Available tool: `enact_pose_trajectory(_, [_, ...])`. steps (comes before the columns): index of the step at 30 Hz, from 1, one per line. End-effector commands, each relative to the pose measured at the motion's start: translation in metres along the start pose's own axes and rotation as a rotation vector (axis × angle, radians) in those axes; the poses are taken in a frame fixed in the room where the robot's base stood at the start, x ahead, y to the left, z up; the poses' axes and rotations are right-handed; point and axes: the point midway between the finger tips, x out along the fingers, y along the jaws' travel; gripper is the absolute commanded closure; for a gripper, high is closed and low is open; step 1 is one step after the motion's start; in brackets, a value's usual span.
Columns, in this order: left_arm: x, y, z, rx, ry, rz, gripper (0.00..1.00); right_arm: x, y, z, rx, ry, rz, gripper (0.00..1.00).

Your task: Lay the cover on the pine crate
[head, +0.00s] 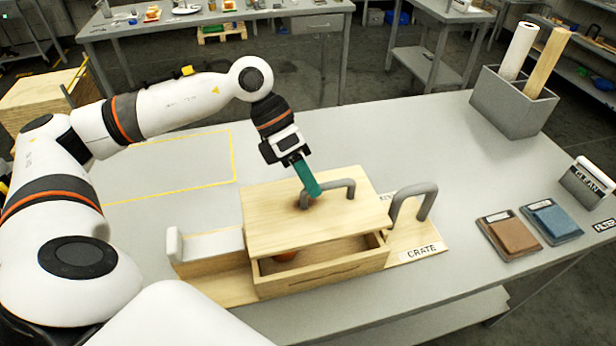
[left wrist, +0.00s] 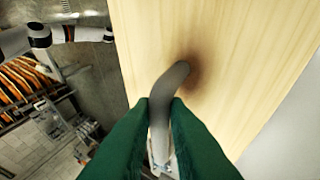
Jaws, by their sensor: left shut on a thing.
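The cover (head: 275,215) is a pale pine board with a grey bar handle (head: 345,187) on top. My left gripper (head: 312,190) has green fingers and is shut on this handle. In the left wrist view the fingers (left wrist: 160,115) close around the grey handle, with the cover (left wrist: 220,50) beyond. The pine crate (head: 325,275) stands below the cover on the table. Its front part is open to view, and a reddish-orange thing (head: 287,256) shows inside. The cover hides the rest of the inside. I cannot tell whether the cover touches the crate's rim. My right gripper is out of view.
A grey handle (head: 413,200) stands right of the crate, by a CRATE label (head: 422,252). A pale grey piece (head: 212,245) is on the left. Brown (head: 508,235) and blue (head: 551,219) pads lie right. A grey bin (head: 512,103) stands at the back right. A yellow outline (head: 234,155) marks bare table.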

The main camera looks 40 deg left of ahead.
Motion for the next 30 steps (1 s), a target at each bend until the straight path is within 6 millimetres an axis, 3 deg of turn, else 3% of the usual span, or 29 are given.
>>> enact_pose_trajectory(15, [0.036, -0.021, 0.014, 0.000, 0.001, 0.001, 1.00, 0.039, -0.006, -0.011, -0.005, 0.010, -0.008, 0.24])
enact_pose_trajectory(30, [0.041, -0.023, 0.016, 0.000, 0.001, 0.001, 1.00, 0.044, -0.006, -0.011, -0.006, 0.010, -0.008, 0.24])
